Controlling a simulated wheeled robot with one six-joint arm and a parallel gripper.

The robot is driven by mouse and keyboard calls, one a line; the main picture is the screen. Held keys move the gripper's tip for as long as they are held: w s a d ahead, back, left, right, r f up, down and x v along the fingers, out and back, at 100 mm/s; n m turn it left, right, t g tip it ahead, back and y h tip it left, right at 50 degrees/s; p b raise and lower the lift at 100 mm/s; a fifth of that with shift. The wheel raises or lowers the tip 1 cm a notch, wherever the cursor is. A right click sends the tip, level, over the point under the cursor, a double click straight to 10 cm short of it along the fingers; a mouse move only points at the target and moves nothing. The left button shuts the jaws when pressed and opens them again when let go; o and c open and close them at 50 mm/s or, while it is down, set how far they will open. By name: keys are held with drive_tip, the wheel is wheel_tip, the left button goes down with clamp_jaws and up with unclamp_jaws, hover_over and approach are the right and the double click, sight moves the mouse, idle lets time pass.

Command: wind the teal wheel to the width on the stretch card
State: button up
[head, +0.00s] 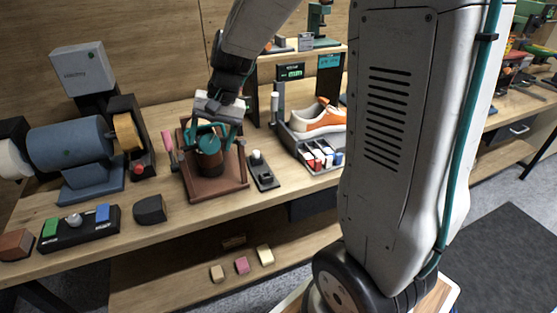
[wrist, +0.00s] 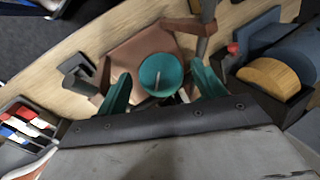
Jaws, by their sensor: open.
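In the head view, the wheel (head: 208,145) sits on top of a brown upright body (head: 209,163) on a brown base (head: 222,184). My gripper (head: 210,136) is open above it. In the wrist view, the teal fingers of my gripper (wrist: 161,70) stand on either side of the wheel, with gaps visible. A dark panel with teal marking (head: 330,63), perhaps the stretch card, stands at the back; its text is too small to read.
A bench grinder (head: 70,143) stands left of the brown base. A small dark block with a pale knob (head: 262,172) stands close on its right. A green-lit display (head: 290,71) is behind.

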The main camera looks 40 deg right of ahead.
sight(208, 139)
drive_tip(key=n+h, duration=0.1)
drive_tip(key=n+g+h, duration=0.1)
drive_tip(key=h, duration=0.1)
drive_tip(key=shift+w+a+r, duration=0.1)
drive_tip(key=shift+w+a, duration=0.1)
drive_tip(key=shift+a, duration=0.2)
drive_tip(key=shift+r+n+g+h, duration=0.25)
drive_tip(key=shift+n+g+h, duration=0.05)
drive_tip(key=shift+n+h, duration=0.1)
wheel_tip(208, 139, up, 7)
drive_tip(key=shift+r, duration=0.1)
drive_tip(key=s+n+t, duration=0.1)
drive_tip(key=s+n, duration=0.2)
drive_tip(key=s, duration=2.3)
drive_tip(key=shift+s+d, duration=0.35)
drive_tip(key=shift+r, duration=0.1)
